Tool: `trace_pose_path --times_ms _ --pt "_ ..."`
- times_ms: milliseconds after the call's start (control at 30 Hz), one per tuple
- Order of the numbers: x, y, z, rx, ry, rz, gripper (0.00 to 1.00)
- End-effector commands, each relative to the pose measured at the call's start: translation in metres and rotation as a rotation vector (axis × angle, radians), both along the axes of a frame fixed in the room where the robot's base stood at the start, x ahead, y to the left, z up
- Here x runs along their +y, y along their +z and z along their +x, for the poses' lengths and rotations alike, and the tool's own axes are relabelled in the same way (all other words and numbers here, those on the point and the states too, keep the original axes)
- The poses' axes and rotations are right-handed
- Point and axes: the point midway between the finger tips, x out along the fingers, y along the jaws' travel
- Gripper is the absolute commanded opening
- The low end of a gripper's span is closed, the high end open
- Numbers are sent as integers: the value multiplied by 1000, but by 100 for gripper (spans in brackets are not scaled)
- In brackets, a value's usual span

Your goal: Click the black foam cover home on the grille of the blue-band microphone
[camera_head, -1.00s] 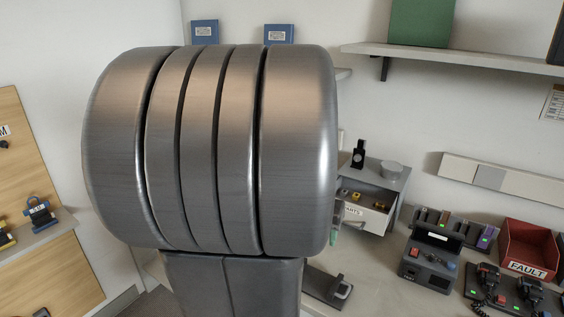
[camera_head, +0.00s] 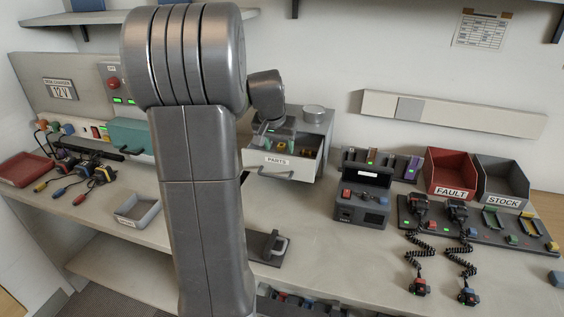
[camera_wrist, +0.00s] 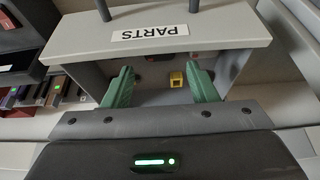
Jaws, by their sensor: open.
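My gripper (camera_wrist: 160,88) is open, its two green fingers reaching over the inside of the open PARTS drawer (camera_wrist: 75,42). Nothing is between the fingertips. A small yellow part (camera_wrist: 177,79) lies in the drawer near the right finger, with dark and reddish bits close by. I cannot make out a black foam cover for certain. In the head view the drawer (camera_head: 277,161) stands open under its cabinet, and my arm hides part of it.
A red FAULT bin (camera_head: 450,173) and a grey STOCK bin (camera_head: 502,180) stand behind the rack. A control box (camera_head: 362,203) is left of it. A grey tray (camera_head: 137,210) and leads with coloured ends (camera_head: 60,191) lie at left.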

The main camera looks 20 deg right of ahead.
Motion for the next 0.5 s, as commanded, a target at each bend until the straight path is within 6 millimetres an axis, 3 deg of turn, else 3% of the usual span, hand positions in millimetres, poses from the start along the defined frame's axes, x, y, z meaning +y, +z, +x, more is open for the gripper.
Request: trace_pose_path --times_ms 500 --pt "-14 -52 16 1 0 1 53"
